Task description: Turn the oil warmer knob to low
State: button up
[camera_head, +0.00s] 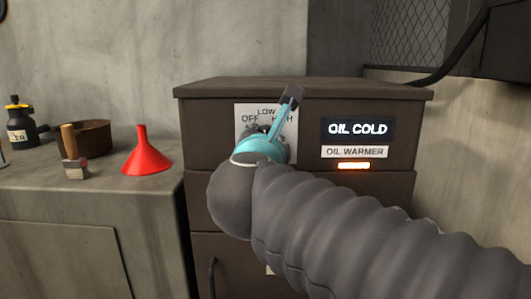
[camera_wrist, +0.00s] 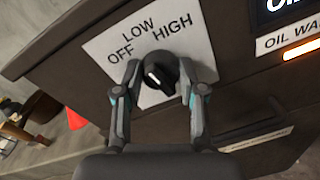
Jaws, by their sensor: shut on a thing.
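The oil warmer is a dark brown cabinet (camera_head: 300,172) with a white label plate (camera_wrist: 97,48) reading OFF, LOW and HIGH from left to right. The black knob (camera_wrist: 163,72) sits on this plate below the words. A short white mark shows on the knob's left side; I cannot tell exactly which word it points to. My gripper (camera_wrist: 160,70) has one finger on each side of the knob and is shut on it. In the head view my gripper (camera_head: 273,128) covers most of the knob and part of the plate.
A display (camera_head: 357,129) reads OIL COLD, above an OIL WARMER label (camera_head: 355,152) and a lit orange light (camera_head: 353,166). A counter (camera_head: 60,205) at left holds a red funnel (camera_head: 147,155), a brush (camera_head: 73,155), a brown bowl (camera_head: 95,138) and a dark bottle (camera_head: 20,125).

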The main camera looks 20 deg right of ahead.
jog(key=shift+m+b, duration=0.6)
jog(key=shift+m, duration=0.2)
jog(key=o, duration=1.1)
jog(key=shift+o, duration=0.2)
jog(key=v, duration=1.2)
jog(key=shift+r, duration=0.1)
